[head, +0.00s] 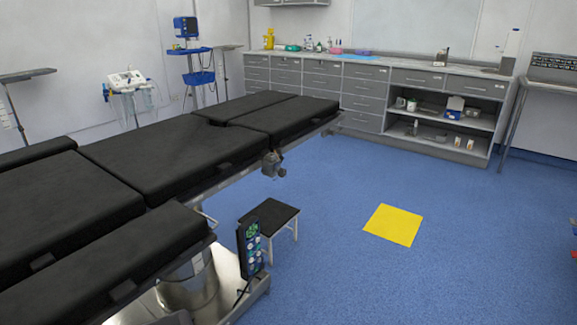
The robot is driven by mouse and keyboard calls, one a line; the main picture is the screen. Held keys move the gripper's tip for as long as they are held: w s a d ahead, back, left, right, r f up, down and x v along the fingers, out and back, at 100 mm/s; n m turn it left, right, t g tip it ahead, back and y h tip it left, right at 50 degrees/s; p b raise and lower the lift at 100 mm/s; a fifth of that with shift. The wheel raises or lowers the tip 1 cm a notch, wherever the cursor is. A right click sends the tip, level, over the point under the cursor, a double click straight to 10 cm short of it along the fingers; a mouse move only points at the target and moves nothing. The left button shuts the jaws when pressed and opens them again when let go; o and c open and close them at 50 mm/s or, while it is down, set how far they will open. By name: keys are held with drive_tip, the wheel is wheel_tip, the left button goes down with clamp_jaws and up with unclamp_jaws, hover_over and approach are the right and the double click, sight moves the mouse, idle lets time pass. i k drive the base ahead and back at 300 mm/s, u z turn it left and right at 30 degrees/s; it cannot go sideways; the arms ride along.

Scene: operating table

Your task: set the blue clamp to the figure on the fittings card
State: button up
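I see no clearly blue clamp in the head view. A dark grey clamp-like fitting (272,165) sits on the side rail of the operating table (165,155), by the table's near long edge. I cannot tell its setting. I cannot pick out a fittings card for sure. A dark panel with rows of small pale marks (553,67) stands at the far right edge, too small to read. My gripper is not in view.
A black-topped step stool (270,217) and a hanging hand control (250,247) stand beside the table. A yellow square (393,225) lies on the open blue floor (460,270). Grey cabinets (360,101) line the back wall, with a stand (192,62) left of them.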

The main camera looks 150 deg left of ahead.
sight(269, 161)
drive_tip(key=z, duration=0.7)
drive_tip(key=k, duration=0.1)
drive_tip(key=u, duration=2.95)
drive_tip(key=k, duration=0.25)
drive_tip(key=u, duration=2.7)
drive_tip(key=k, duration=0.3)
